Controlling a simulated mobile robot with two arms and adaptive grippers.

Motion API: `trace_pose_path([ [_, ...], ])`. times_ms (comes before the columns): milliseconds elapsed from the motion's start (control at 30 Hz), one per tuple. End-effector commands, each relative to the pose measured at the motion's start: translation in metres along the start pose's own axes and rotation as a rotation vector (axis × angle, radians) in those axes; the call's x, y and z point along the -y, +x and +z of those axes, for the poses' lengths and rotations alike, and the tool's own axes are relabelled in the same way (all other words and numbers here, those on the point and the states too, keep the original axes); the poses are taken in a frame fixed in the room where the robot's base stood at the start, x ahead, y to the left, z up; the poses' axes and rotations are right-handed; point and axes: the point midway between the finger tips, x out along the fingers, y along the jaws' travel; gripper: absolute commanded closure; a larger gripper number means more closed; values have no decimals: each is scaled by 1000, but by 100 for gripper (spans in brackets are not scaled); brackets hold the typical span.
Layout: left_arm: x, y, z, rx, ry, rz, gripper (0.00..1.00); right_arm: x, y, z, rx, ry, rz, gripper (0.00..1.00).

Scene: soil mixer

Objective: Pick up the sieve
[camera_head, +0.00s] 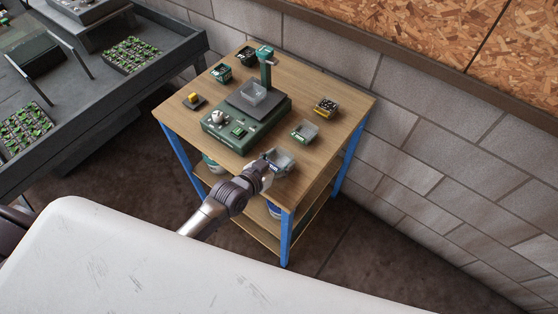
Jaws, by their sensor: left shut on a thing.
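The sieve (284,159), a small grey square open box, is at the front corner of the wooden table. My left gripper (267,168) reaches in from below and is shut on its near side. The fingers partly hide that side, and I cannot tell whether the sieve touches the tabletop. My right gripper is not in view.
The wooden table (335,95) has blue legs and lower shelves. A block wall is close on the right.

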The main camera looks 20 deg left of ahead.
Motion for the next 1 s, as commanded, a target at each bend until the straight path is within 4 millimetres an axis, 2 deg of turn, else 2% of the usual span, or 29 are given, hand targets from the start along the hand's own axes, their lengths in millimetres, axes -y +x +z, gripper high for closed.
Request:
trace_pose_path([
  [167,0,-6,-16,-3,0,1,70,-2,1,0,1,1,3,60],
  [300,-3,-17,-38,-4,-2,1,70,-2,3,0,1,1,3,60],
  [700,-77,-78,-66,-1,-5,1,70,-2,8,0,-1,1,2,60],
  [800,-89,-87,-71,0,-3,1,70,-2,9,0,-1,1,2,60],
  [1000,-99,-96,-76,-1,0,-1,70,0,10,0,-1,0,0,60],
])
